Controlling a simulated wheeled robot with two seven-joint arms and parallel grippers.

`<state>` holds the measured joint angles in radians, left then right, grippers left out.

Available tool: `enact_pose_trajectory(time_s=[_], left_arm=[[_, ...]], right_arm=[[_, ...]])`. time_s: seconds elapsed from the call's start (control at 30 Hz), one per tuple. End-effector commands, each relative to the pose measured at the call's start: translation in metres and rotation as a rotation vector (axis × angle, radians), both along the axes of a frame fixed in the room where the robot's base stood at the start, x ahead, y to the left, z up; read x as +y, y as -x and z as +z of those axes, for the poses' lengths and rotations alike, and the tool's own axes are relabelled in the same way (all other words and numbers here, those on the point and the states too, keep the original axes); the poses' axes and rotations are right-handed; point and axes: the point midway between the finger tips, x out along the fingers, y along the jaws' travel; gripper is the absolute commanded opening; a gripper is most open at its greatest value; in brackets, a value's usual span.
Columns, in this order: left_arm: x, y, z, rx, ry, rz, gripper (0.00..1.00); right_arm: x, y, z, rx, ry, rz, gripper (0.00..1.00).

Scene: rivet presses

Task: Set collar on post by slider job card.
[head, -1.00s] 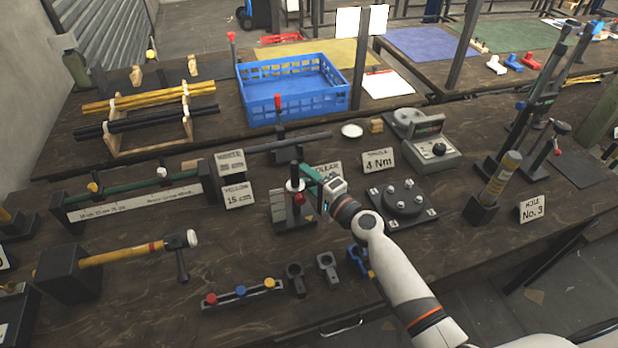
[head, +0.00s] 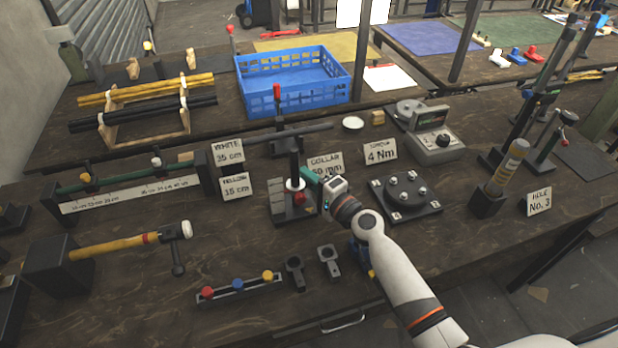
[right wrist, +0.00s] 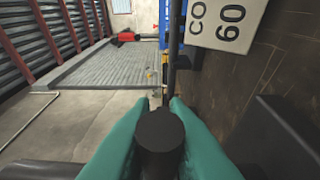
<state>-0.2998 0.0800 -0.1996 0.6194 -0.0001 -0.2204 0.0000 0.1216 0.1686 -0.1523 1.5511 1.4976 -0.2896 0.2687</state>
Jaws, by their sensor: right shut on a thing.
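A dark upright post (head: 294,160) stands on a black base (head: 279,213) with a pale scale plate. A white ring and a red part (head: 299,197) sit low on it. My right gripper (head: 311,180), with teal fingers, reaches it from the right. In the right wrist view the fingers (right wrist: 160,135) are shut on a dark round piece (right wrist: 159,128), apparently the collar, with a thin dark post (right wrist: 172,60) behind. The fingers hide part of its fit on the post. The collar card (head: 325,165) reads 60 mm and stands behind. My left gripper is out of view.
A ruler rail (head: 130,192) with yellow and white sliders is at left; cards (head: 236,188) beside it read white 35 cm, yellow 15 cm. A round bolted plate (head: 405,198) stands close right of my gripper. Loose clamp pieces (head: 329,262) and a knob strip (head: 240,290) lie in front.

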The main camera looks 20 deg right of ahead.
Motion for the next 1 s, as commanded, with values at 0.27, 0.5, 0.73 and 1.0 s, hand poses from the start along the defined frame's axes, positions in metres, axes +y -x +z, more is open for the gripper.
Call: enact_pose_trajectory(time_s=[0.27, 0.5, 0.73, 1.0], left_arm=[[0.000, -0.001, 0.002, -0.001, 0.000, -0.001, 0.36], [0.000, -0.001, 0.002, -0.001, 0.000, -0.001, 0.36], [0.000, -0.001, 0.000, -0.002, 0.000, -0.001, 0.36], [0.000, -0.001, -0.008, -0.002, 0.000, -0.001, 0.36]], right_arm=[[0.000, 0.000, 0.002, -0.001, 0.000, 0.000, 0.31], [0.000, 0.000, 0.002, -0.001, 0.000, 0.000, 0.36], [-0.006, 0.012, 0.000, 0.000, 0.001, -0.001, 0.36], [-0.029, 0.063, -0.002, 0.001, 0.004, -0.001, 0.36]])
